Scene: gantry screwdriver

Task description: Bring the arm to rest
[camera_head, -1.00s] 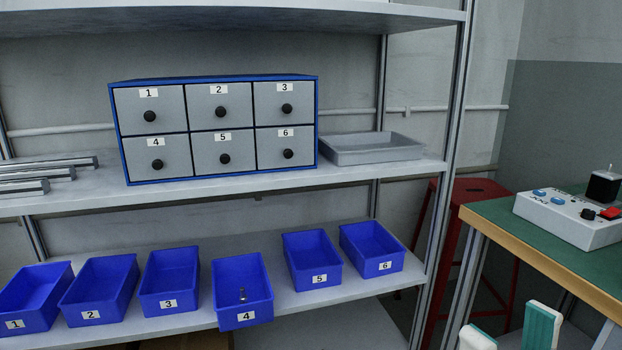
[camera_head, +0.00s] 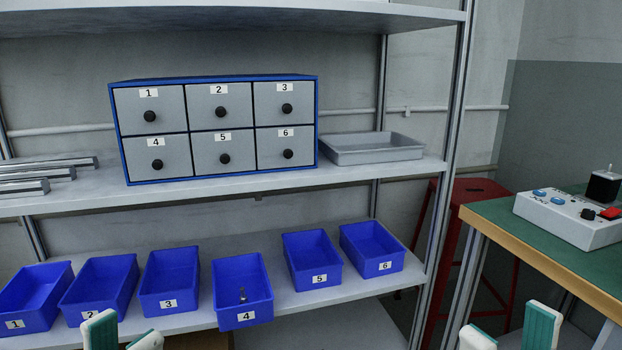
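My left gripper (camera_head: 123,335) shows at the bottom left edge, its two white and teal fingertips apart with nothing seen between them. It is in front of the lower shelf, below bins 2 and 3. My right gripper (camera_head: 510,335) shows at the bottom right, its fingertips also apart with nothing seen between them. It is in front of the shelf's right post and left of the green-topped table. The rest of both arms is out of view.
Blue numbered bins stand on the lower shelf (camera_head: 300,304); bin 4 (camera_head: 238,272) holds a small metal part (camera_head: 243,295). A drawer cabinet (camera_head: 218,130) and grey tray (camera_head: 370,148) stand above. A control box (camera_head: 565,222) sits on the green table (camera_head: 490,212) near a red stool (camera_head: 470,190).

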